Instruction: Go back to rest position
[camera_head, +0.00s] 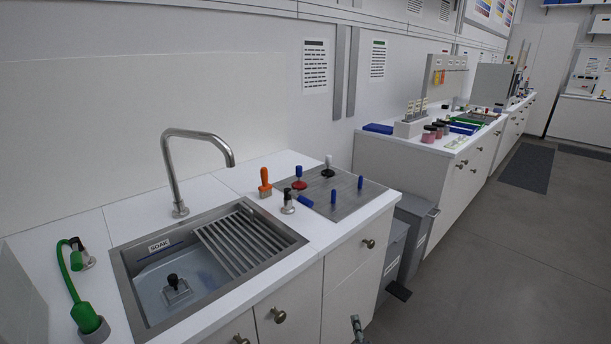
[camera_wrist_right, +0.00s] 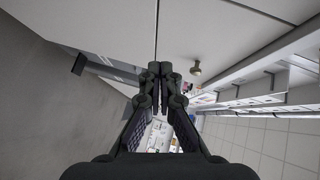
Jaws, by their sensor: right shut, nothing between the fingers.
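My right gripper (camera_head: 356,324) shows only as a small tip at the bottom edge of the head view, in front of the cabinet and below the counter edge. In the right wrist view my right gripper (camera_wrist_right: 160,70) is shut, its fingertips together with nothing between them. Past the fingertips there are pale cabinet fronts with a round knob (camera_wrist_right: 195,68). My left gripper is not in the head view.
The counter holds a sink (camera_head: 137,313) with a tall faucet (camera_head: 172,170), a drain board (camera_head: 350,205) with small handled tools, and a green hose (camera_head: 68,275). Grey bins (camera_head: 412,240) stand beside the cabinet. The floor (camera_head: 500,270) at the right is open.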

